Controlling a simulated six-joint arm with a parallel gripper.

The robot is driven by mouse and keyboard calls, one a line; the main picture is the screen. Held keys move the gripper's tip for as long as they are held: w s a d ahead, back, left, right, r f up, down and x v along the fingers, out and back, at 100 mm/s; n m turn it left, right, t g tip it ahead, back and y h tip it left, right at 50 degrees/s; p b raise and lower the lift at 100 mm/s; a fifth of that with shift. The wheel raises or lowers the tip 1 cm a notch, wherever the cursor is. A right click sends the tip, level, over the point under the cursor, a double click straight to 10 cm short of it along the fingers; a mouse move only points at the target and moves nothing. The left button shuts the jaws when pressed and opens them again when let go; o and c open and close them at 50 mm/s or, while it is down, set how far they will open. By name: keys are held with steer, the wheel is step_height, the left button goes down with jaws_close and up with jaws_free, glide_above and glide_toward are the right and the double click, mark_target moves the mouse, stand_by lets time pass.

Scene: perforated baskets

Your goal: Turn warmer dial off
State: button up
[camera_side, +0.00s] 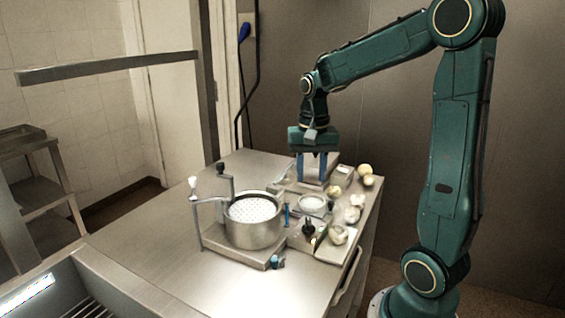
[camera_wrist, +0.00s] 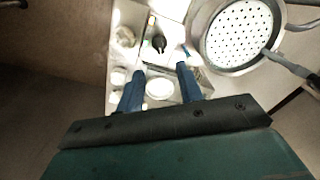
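A metal pot (camera_side: 254,234) with a perforated basket (camera_side: 252,209) inside sits on a flat metal base (camera_side: 236,251). A small dark blue-grey knob (camera_side: 277,261) is at the base's front right corner; it may be the warmer dial, and its setting is too small to read. My gripper (camera_side: 311,180) points down above the far end of the table, behind and right of the pot, away from this knob. Its two blue fingers are apart with nothing visible held between them.
A small white bowl (camera_side: 312,204), a black-handled item (camera_side: 308,228) and several pale round food pieces (camera_side: 338,235) crowd the right side. The table's front left (camera_side: 150,260) is clear.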

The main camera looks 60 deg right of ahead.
mark_target(309, 223)
steer(key=shift+d+f, duration=0.25)
steer(key=shift+d, duration=0.15)
steer(key=shift+f, duration=0.1)
step_height(309, 223, down, 14)
steer(key=shift+r, duration=0.2)
stand_by(0.4)
jaws_close()
